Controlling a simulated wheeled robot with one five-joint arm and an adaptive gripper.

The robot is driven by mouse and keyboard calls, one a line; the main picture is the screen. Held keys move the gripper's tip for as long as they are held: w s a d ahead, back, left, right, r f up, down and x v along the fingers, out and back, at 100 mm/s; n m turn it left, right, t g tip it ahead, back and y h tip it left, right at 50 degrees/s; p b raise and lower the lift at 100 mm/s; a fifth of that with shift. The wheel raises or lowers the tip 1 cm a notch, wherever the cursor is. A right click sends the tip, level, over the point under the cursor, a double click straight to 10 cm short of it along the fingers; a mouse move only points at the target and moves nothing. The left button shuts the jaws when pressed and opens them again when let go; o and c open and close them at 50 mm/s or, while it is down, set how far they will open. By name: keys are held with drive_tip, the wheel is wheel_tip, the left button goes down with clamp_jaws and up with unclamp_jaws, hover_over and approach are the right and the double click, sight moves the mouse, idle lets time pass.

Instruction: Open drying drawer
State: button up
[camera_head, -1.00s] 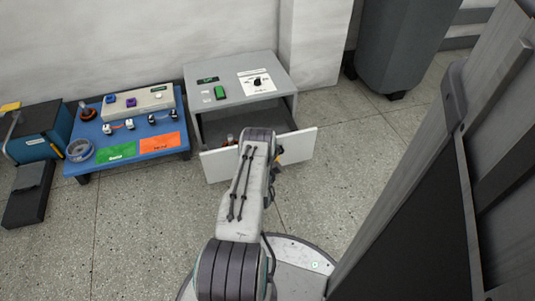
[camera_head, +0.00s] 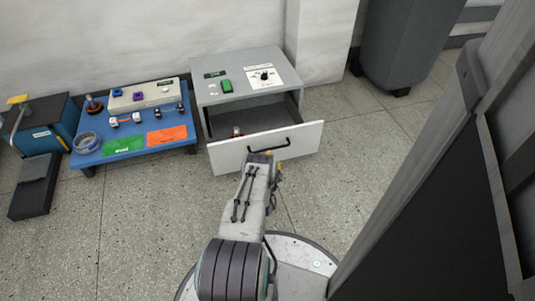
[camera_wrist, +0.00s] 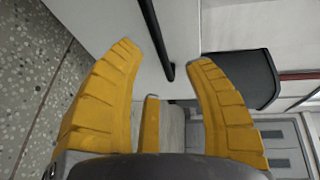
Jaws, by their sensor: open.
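The drying drawer (camera_head: 240,154) is the white-fronted drawer of the grey cabinet (camera_head: 240,84), and it stands pulled out. Its black bar handle (camera_head: 290,147) is on the front panel, and it also shows in the wrist view (camera_wrist: 157,40). My gripper (camera_head: 261,157) is at the front of the drawer, by the left part of the handle. In the wrist view my gripper's yellow fingers (camera_wrist: 165,55) are spread wide, with the bar showing between their tips. I cannot tell whether a finger touches the bar.
A blue table (camera_head: 88,158) with green and orange mats stands left of the cabinet. A blue-black machine (camera_head: 52,137) is further left. A dark grey bin (camera_head: 405,45) stands at the back right.

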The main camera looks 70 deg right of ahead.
drive_tip(key=shift+f+b+x, duration=0.1)
drive_tip(key=shift+b+x, duration=1.15)
drive_tip(key=shift+x, duration=0.8)
drive_tip(key=shift+f+b+x, duration=0.15)
drive_tip(key=shift+b+x, duration=1.1)
drive_tip(key=shift+x, duration=0.75)
drive_tip(key=shift+o, duration=0.3)
drive_tip(key=shift+a, duration=0.1)
clamp_jaws()
